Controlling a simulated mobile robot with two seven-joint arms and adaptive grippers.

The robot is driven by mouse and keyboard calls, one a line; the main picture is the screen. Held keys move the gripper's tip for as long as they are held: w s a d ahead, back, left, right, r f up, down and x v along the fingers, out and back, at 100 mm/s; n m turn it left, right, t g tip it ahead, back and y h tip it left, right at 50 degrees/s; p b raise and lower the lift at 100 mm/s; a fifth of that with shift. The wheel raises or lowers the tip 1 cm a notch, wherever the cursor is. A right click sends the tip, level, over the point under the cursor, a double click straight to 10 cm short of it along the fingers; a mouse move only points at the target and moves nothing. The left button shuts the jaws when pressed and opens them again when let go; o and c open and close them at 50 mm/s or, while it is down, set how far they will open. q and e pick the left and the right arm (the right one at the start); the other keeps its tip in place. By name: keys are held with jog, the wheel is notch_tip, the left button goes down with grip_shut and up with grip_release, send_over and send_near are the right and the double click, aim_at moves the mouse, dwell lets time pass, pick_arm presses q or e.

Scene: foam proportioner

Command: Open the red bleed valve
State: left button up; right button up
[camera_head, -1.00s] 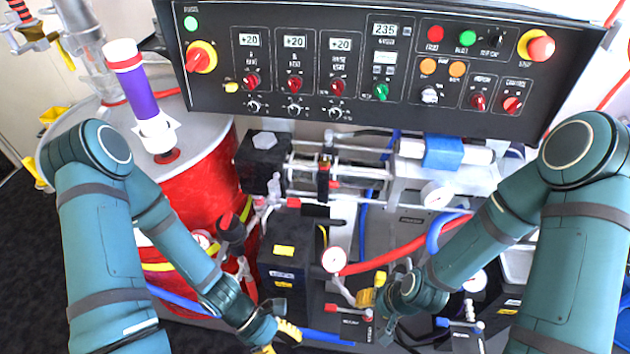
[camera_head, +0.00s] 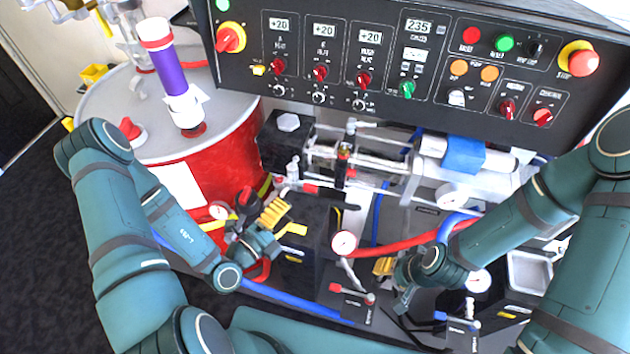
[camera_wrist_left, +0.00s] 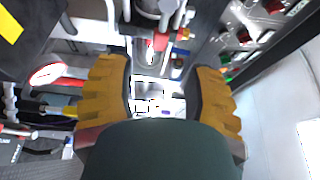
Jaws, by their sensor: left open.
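A small valve with a red lever (camera_head: 346,289) sits low at the front of the machine, in the head view, below a round gauge (camera_head: 343,242); I take it as the red bleed valve. A matching valve with a blue lever (camera_head: 440,316) is to its right. My left gripper (camera_head: 283,218) is up and left of the red-lever valve, apart from it, with yellow fingers. In the left wrist view the fingers stand wide apart with nothing between them (camera_wrist_left: 165,88). My right gripper (camera_head: 388,270) is up and right of the red-lever valve, its fingers partly hidden.
A black control panel (camera_head: 380,110) spans the top. A red drum (camera_head: 205,170) with a purple and white cylinder (camera_head: 168,70) stands at left. Red hose (camera_head: 400,242) and blue hose (camera_head: 300,302) run around the valves. Dark floor is clear at left.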

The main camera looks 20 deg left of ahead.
aim_at(308, 191)
pick_arm(q)
jog(key=x, duration=1.1)
jog(key=shift+w+d, duration=0.2)
jog(key=shift+w, duration=0.1)
jog(key=shift+c, duration=0.4)
grip_shut()
